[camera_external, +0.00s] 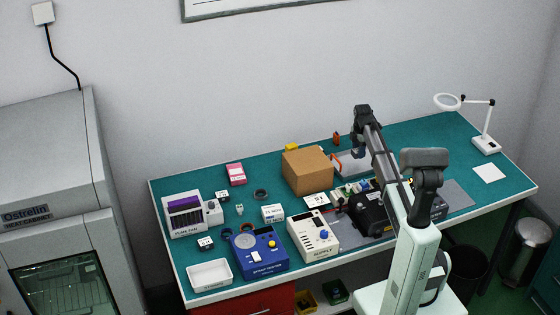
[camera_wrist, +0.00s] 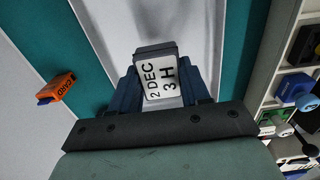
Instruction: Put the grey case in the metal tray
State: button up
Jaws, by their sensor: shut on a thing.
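My gripper (camera_wrist: 160,85) is shut on a small grey case (camera_wrist: 156,49) with a white label reading "2 DEC 3 H"; its blue fingers grip the case on both sides. The metal tray (camera_wrist: 205,20) lies beneath and beyond the case in the wrist view, its shiny floor bare where I see it. In the external view my gripper (camera_external: 358,153) hangs over the metal tray (camera_external: 346,171), which stands right of the cardboard box. The gap between case and tray is hard to judge, and the case is not distinct in that view.
A cardboard box (camera_external: 307,172) stands close left of the tray. An orange item (camera_wrist: 57,88) lies left of the tray in the wrist view. A light rack (camera_wrist: 270,75) with several coloured parts is at right. A magnifier lamp (camera_external: 486,142) stands at the bench's far right.

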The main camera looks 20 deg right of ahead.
aim_at(358, 164)
jog(key=shift+f, duration=2.4)
jog(key=shift+f, duration=0.1)
jog(key=o, duration=1.1)
notch_tip(358, 164, up, 12)
jog(key=shift+r, duration=0.1)
